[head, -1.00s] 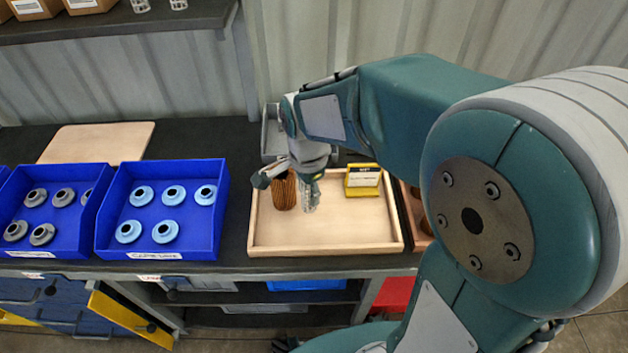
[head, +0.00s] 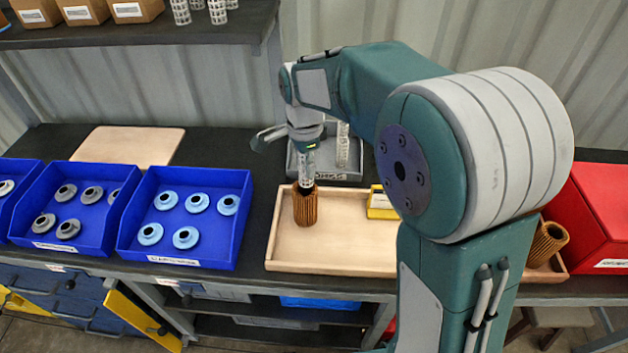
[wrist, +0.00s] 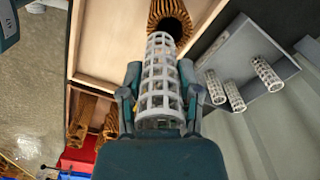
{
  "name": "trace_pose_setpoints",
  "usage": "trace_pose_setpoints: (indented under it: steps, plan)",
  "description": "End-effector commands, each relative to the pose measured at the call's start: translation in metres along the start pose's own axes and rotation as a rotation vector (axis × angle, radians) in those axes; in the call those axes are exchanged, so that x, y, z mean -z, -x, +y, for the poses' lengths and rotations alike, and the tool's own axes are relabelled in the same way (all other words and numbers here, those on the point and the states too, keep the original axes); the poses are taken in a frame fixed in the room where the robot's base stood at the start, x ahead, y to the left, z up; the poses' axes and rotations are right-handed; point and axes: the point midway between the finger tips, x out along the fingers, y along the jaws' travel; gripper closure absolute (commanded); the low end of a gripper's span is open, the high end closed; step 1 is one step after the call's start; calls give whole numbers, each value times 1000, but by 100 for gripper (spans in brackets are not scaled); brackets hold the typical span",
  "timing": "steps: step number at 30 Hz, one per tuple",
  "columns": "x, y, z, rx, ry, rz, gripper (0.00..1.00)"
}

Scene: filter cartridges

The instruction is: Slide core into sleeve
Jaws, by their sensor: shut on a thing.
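The brown pleated sleeve (head: 305,206) stands upright in the left part of the wooden tray (head: 336,262). My gripper (head: 306,147) is above it, shut on a white lattice core (head: 307,170). In the head view the core points down, its lower end at the sleeve's top. In the wrist view the core (wrist: 160,82) lies between the two fingers, its far end overlapping the opening of the sleeve (wrist: 171,16). I cannot tell whether the end is inside the opening.
A grey bin (head: 337,173) behind the tray holds more lattice cores. A yellow labelled holder (head: 382,204) sits in the tray. More pleated sleeves (head: 547,243) are at the right, beside a red bin (head: 602,215). Blue bins (head: 187,213) of round caps stand left.

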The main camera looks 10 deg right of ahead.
Motion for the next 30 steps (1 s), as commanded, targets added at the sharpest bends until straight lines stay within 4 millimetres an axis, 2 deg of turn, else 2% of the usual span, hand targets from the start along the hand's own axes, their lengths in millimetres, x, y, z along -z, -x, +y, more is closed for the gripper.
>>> trace_pose_setpoints:
  steps: [6,11,22,30]
  plan:
    - [1,2,-14,1,0,0,82]
    - [1,-2,-14,0,0,0,82]
    - [1,-27,-14,0,0,0,82]
    - [1,-30,-14,1,0,0,82]
